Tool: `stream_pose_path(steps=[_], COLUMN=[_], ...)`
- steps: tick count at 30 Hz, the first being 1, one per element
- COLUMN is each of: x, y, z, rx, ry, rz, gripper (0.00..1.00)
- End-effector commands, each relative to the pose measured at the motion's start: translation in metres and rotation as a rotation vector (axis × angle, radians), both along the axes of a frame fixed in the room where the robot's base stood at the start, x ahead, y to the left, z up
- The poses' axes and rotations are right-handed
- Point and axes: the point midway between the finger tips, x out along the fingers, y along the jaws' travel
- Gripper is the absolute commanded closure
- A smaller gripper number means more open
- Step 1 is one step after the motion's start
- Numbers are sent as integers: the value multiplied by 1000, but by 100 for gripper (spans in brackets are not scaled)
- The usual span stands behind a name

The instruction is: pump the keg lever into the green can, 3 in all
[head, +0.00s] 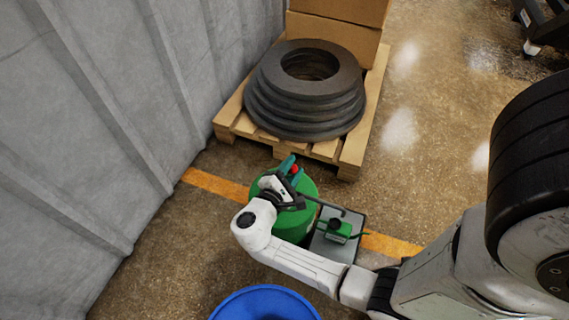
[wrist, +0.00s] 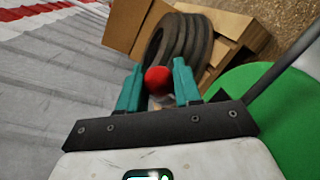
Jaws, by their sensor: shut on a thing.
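The green keg (head: 311,190) stands on the floor near the wall, and its top also shows in the wrist view (wrist: 265,100). The red knob (wrist: 157,80) of its lever sits between the teal fingers of my gripper (wrist: 157,78). My gripper (head: 291,167) is shut on this knob above the keg in the head view, where a bit of red shows. A dark spout (head: 325,205) reaches from the keg toward the small green can (head: 340,227). The can stands on a grey stand (head: 326,249) beside the keg. The inside of the can and most of the lever are hidden.
A wooden pallet (head: 349,160) with stacked dark rings (head: 305,92) and cardboard boxes (head: 335,38) lies behind the keg. A grey ribbed wall (head: 90,120) closes the left side. A blue round container (head: 264,303) is at the bottom. Floor to the right is open.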

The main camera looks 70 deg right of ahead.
Motion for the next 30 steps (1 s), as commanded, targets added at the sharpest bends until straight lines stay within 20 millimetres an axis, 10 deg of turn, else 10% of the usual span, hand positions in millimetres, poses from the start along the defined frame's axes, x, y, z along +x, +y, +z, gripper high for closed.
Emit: stream_pose_path(steps=[29,30], x=[-19,-19], y=[0,0], z=[-11,-11], rx=[6,6], ry=[-94,-94], rz=[1,1], gripper=[100,65])
